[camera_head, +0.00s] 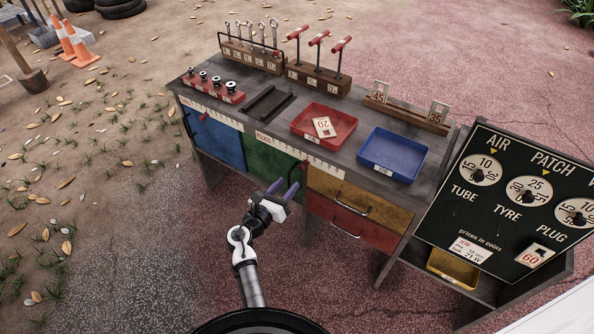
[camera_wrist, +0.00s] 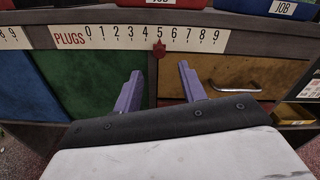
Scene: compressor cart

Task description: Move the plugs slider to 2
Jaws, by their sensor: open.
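The plugs scale is a white strip marked PLUGS and 0 to 9 on the cart's front edge, in the wrist view (camera_wrist: 130,36) and the head view (camera_head: 292,153). Its slider, a red star-shaped knob (camera_wrist: 159,48), sits under the 5 in the wrist view. In the head view I cannot make the knob out clearly. My gripper (camera_head: 284,188) is in front of the cart, its purple fingers apart. In the wrist view the open fingers (camera_wrist: 160,72) point at the cart, one on each side below the knob, with nothing between them. They appear apart from the knob.
Green (camera_wrist: 91,80) and yellow (camera_wrist: 235,72) fronts lie below the scale; the yellow one has a protruding metal handle (camera_wrist: 235,87). A second scale (camera_head: 208,113) is left of the plugs scale. A red tray (camera_head: 340,144) and blue tray (camera_head: 420,168) stand on top.

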